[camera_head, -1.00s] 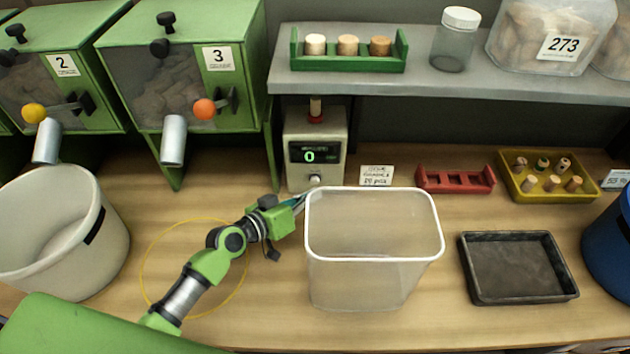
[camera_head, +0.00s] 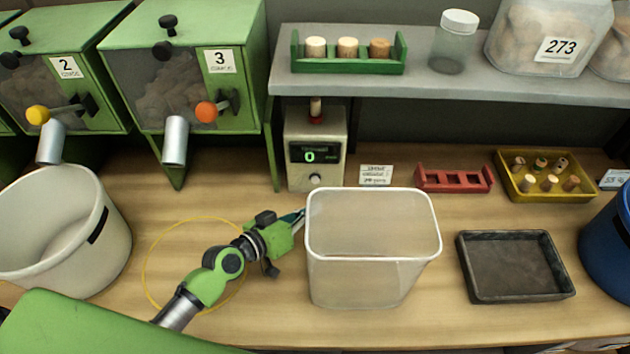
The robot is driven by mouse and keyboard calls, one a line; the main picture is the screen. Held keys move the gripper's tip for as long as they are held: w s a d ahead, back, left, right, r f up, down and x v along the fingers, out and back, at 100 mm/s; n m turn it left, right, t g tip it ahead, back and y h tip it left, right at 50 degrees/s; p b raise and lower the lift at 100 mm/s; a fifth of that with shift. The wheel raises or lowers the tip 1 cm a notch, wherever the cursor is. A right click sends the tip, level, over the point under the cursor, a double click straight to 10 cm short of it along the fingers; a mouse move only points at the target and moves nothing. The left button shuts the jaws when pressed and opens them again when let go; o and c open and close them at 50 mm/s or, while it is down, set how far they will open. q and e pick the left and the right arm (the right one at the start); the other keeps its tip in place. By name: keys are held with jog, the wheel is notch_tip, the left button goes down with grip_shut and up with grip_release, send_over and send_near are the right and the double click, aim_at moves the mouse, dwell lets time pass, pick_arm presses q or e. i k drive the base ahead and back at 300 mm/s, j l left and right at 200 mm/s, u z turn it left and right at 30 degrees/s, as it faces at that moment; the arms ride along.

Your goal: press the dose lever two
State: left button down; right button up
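The dispenser labelled 2 (camera_head: 62,93) is a green box with a clear front at the upper left. Its dose lever ends in a yellow knob (camera_head: 38,116), above a grey metal spout (camera_head: 50,143). My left gripper (camera_head: 299,215) is over the table at the left wall of the clear plastic bin (camera_head: 372,280), well to the right of that lever. Its fingers are small here; I cannot tell whether they are apart or whether they touch the bin. My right gripper is out of view.
Dispenser 3 (camera_head: 185,78) with an orange lever knob (camera_head: 205,112) stands beside dispenser 2. A white bucket (camera_head: 62,235) sits below spout 2. A counter reading 0 (camera_head: 315,150) stands behind the bin. A black tray (camera_head: 515,267) lies to the right.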

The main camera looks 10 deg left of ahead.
aim_at(37, 116)
jog(key=k+j, duration=1.2)
jog(key=k, duration=0.1)
